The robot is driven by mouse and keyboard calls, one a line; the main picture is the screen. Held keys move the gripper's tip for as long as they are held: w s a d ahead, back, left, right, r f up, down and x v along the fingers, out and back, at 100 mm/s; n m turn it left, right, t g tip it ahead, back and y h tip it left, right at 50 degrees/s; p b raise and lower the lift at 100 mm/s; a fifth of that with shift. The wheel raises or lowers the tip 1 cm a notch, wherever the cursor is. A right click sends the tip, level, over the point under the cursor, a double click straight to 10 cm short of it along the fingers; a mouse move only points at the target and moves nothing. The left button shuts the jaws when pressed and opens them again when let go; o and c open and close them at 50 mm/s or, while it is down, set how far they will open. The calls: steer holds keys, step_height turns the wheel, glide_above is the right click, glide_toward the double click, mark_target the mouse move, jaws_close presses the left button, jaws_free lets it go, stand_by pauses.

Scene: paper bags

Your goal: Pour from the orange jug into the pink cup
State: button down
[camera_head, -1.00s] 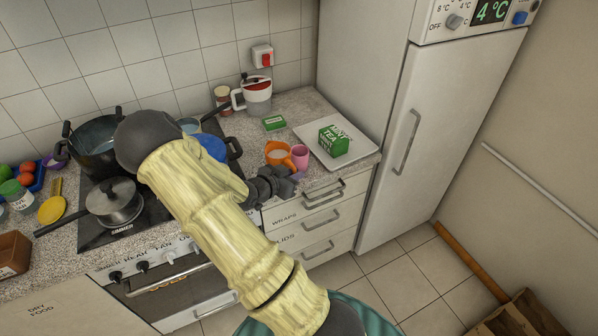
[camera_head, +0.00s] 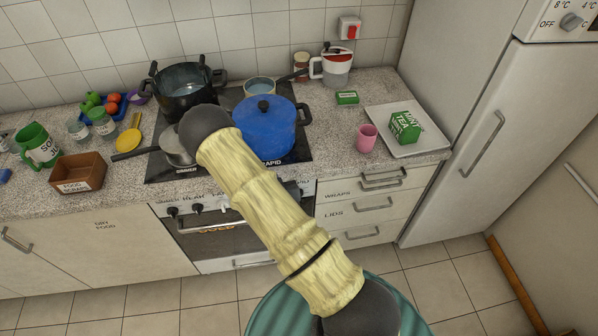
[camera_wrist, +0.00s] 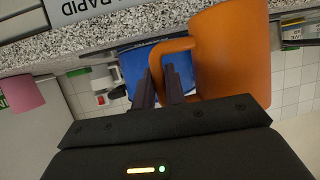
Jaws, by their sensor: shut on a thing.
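The orange jug (camera_wrist: 230,55) fills the upper right of the wrist view, close to the camera. My gripper (camera_wrist: 166,75) is shut on its handle, seen at the jug's left side. In the head view the jug and my gripper are hidden behind my arm. What is in the jug does not show, and I cannot tell its tilt. The pink cup (camera_head: 367,138) stands upright on the counter at the right, left of the white tray. It also shows at the left edge of the wrist view (camera_wrist: 20,92), apart from the jug.
A white tray (camera_head: 437,137) with a green mint tea box (camera_head: 405,126) is right of the cup. A large blue pot (camera_head: 270,128), a black pot (camera_head: 186,92) and a pan stand on the hob to the left. A white and red jug (camera_head: 335,66) stands at the back.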

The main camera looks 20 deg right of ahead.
steer(key=shift+w+a+f+n+y, duration=0.25)
steer(key=shift+a+n+y, duration=0.15)
steer(key=shift+a, duration=0.2)
steer(key=shift+w+a+f+n+y, duration=0.1)
steer(key=shift+a+f+n+y, duration=0.1)
steer(key=shift+a+n+y, duration=0.3)
steer(key=shift+a, duration=0.15)
